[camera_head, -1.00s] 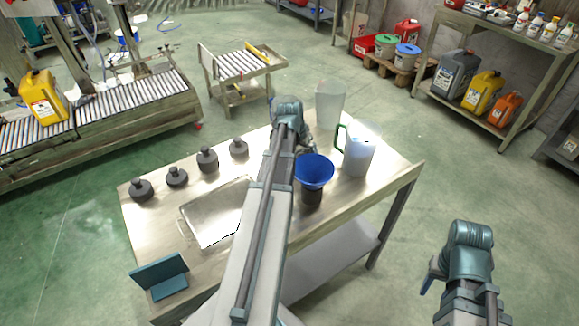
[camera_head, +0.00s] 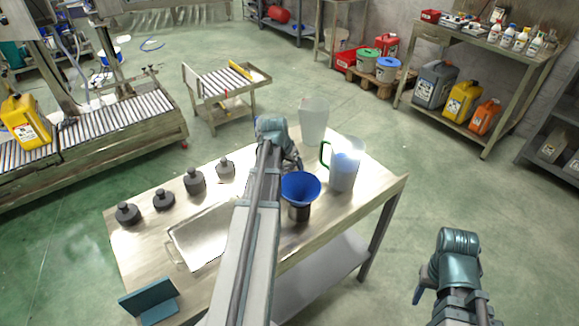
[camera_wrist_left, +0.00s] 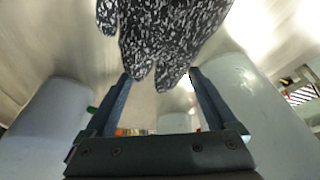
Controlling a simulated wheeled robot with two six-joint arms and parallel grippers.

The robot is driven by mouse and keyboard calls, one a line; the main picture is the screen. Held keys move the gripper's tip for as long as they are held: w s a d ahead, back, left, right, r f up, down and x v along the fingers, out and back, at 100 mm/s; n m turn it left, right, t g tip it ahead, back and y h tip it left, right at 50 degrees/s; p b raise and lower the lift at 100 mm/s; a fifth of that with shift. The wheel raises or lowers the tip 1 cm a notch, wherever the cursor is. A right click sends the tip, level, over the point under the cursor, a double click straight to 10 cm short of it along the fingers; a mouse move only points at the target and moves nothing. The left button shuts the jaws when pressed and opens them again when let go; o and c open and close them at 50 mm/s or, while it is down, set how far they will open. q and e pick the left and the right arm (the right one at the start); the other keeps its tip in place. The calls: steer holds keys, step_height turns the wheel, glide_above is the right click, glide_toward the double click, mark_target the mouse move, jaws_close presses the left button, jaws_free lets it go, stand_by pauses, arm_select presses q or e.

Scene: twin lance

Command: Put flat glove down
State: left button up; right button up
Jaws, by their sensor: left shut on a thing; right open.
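A glove with black and white speckles (camera_wrist_left: 165,35) shows in the left wrist view, at the top, with its fingers hanging down to the jaws. My left gripper (camera_wrist_left: 160,82) is shut on it. My right gripper (camera_head: 424,288) is open and empty, off the table's right side.
A blue funnel (camera_head: 300,187) stands on a dark vessel. A green-handled jug (camera_head: 344,170) and clear beaker (camera_head: 313,120) stand behind it. The table's front right is bare.

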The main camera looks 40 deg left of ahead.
step_height(320, 180, up, 17)
steer(key=d+p, duration=0.1)
steer(key=p, duration=1.5)
steer(key=shift+d, duration=0.25)
